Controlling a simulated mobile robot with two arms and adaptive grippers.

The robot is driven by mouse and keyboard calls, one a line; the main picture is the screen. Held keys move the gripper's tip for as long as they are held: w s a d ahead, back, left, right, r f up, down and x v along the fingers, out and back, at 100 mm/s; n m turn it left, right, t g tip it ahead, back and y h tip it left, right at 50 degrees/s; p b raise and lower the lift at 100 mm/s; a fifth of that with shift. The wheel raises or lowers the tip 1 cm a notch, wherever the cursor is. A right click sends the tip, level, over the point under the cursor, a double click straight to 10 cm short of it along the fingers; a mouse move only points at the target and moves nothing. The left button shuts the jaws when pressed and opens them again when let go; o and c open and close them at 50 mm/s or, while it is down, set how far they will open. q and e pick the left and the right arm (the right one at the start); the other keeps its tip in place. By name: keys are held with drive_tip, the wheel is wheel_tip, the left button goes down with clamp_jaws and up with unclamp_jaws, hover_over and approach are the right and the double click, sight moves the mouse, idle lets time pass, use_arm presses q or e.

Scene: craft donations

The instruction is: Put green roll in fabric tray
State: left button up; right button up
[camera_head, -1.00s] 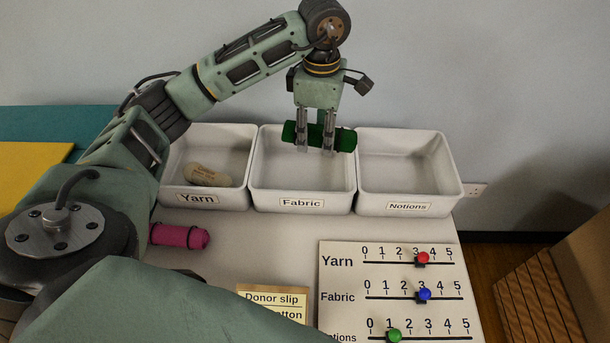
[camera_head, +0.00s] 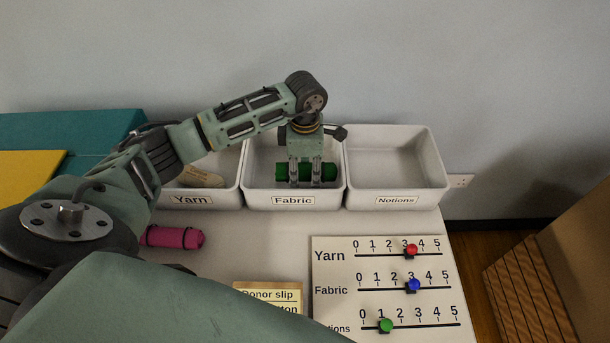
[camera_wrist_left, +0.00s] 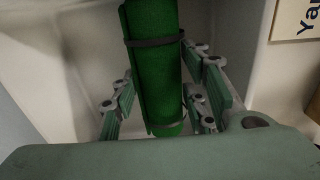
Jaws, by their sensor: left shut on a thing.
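The green roll (camera_head: 329,171) is in the fabric tray (camera_head: 293,201), the middle of three white trays. It lies crosswise and low, inside the walls. My left gripper (camera_head: 305,178) points down into the tray and is shut on the roll, with fingers on both sides. In the left wrist view the green roll (camera_wrist_left: 155,60), with dark bands around it, sits between the fingers (camera_wrist_left: 165,95). I cannot tell whether it touches the tray floor. My right gripper does not show.
The yarn tray (camera_head: 191,200) at left holds a pale oval thing (camera_head: 203,177). The notions tray (camera_head: 396,200) at right is empty. A pink roll (camera_head: 172,237) lies in front. A slider board (camera_head: 385,290) and a donor slip (camera_head: 271,294) lie nearer.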

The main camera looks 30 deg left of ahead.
sight(305, 178)
use_arm(q)
wheel_tip(305, 178, down, 3)
drive_tip(key=shift+f, duration=0.1)
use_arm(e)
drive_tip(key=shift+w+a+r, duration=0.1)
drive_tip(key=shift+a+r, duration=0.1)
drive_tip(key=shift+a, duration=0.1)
use_arm(q)
drive_tip(key=shift+f, duration=0.2)
drive_tip(key=o, duration=1.2)
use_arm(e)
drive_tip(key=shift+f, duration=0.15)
use_arm(q)
drive_tip(key=shift+r, duration=0.1)
